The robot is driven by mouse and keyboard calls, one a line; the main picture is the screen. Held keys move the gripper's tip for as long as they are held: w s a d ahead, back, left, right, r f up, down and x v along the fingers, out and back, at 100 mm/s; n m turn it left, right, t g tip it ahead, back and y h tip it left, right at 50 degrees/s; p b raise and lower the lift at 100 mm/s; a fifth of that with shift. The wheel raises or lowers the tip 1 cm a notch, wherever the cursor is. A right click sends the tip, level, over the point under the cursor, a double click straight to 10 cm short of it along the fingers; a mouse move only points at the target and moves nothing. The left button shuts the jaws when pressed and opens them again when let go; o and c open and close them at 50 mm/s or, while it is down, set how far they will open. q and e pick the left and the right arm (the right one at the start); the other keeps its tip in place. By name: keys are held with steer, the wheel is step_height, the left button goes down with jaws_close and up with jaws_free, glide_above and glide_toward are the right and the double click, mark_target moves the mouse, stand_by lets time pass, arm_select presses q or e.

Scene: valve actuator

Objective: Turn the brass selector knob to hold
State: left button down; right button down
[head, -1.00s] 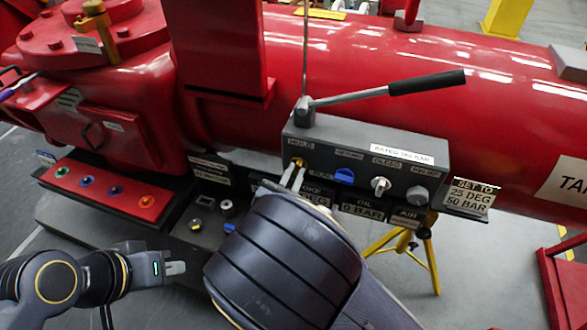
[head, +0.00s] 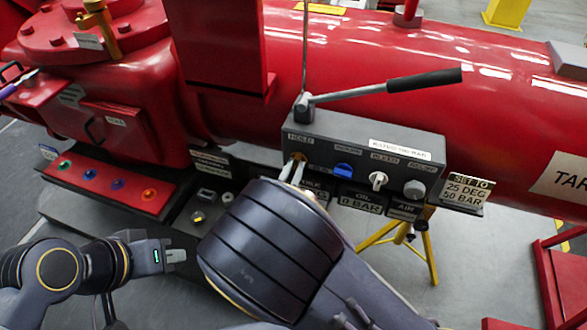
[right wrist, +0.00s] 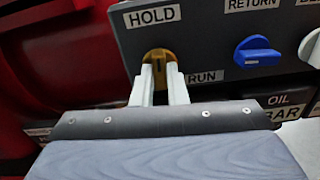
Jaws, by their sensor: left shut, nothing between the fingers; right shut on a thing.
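The brass selector knob (head: 297,157) is at the left end of the grey control box's front face. It shows larger in the right wrist view (right wrist: 162,56), below the HOLD label (right wrist: 152,16) and up-left of the RUN label (right wrist: 205,77). Its grip looks roughly upright, but its exact pointing is partly hidden by the fingers. My right gripper (right wrist: 161,75) is shut on the knob, one pale finger on each side; it also shows in the head view (head: 294,171). My left gripper (head: 177,255) is shut and empty, low at the left, away from the box.
The grey box (head: 330,135) also carries a blue knob (head: 343,171), a pale knob (head: 378,180) and a round grey knob (head: 414,188). A black-handled lever (head: 424,80) extends above it. A red panel with several coloured buttons (head: 107,186) lies left. A yellow stand (head: 428,250) is below.

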steer(key=c, duration=1.4)
jaws_free()
steer(key=shift+c, duration=0.2)
steer(key=b+v, duration=0.1)
steer(key=v, duration=0.7)
steer(key=s+d+f+m+g+h, duration=0.1)
steer(key=s+d+m+g, duration=0.2)
steer(key=d+m+g, duration=0.65)
steer(key=s+d+f+m+g, duration=0.1)
steer(key=s+d+m+g, duration=0.35)
steer(key=d, duration=0.75)
steer(key=s+d+r+m+t+y, duration=0.1)
steer(key=s+r+m+y, duration=0.2)
steer(key=m, duration=0.6)
steer(key=s+r+m+t+y, duration=0.1)
steer(key=s+r+m+y, duration=0.2)
steer(key=m, duration=0.7)
steer(key=s+y, duration=0.2)
steer(key=y, duration=0.2)
steer(key=shift+d, duration=0.4)
